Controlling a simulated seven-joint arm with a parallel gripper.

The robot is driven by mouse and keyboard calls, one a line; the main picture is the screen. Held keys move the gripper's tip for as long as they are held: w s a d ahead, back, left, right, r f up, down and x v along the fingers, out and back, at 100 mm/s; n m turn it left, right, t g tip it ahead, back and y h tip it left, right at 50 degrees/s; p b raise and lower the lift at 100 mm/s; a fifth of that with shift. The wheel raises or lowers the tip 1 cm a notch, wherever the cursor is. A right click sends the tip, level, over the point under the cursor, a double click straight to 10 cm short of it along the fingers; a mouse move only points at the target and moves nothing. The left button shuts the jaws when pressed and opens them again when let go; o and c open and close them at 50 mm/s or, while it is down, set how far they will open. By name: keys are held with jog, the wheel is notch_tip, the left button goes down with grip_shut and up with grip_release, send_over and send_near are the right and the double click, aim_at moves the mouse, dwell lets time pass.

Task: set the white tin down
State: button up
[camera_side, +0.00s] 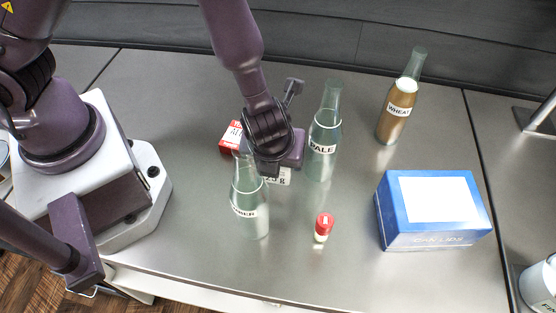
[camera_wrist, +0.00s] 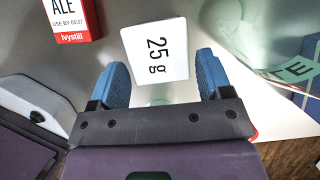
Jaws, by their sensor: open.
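A white block-like thing marked "25 g" (camera_side: 281,177) stands on the grey bench under my gripper, partly hidden by it; I take it as the white tin. In the wrist view its white "25 g" face (camera_wrist: 140,50) shows between and just beyond the blue fingertips. My gripper (camera_wrist: 162,66) is open, one finger on each side, with gaps visible. In the side view my gripper (camera_side: 273,168) is low among the bottles and its fingertips are mostly hidden. I cannot tell whether the thing touches a finger.
A clear bottle (camera_side: 252,213) stands in front of my gripper, and the PALE bottle (camera_side: 323,150) close at its right. A red box (camera_side: 230,138) is behind left. A red-capped vial (camera_side: 322,230), WHEAT bottle (camera_side: 396,110) and blue box (camera_side: 400,237) stand farther right. A white canister (camera_side: 538,285) is lower right.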

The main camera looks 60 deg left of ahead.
jog(key=x, duration=0.4)
jog(key=shift+w+a+f, duration=0.1)
jog(key=shift+f, duration=0.1)
jog(key=shift+c, duration=0.4)
jog(key=c, duration=0.7)
jog(key=shift+c, duration=0.2)
jog(key=shift+r, duration=0.15)
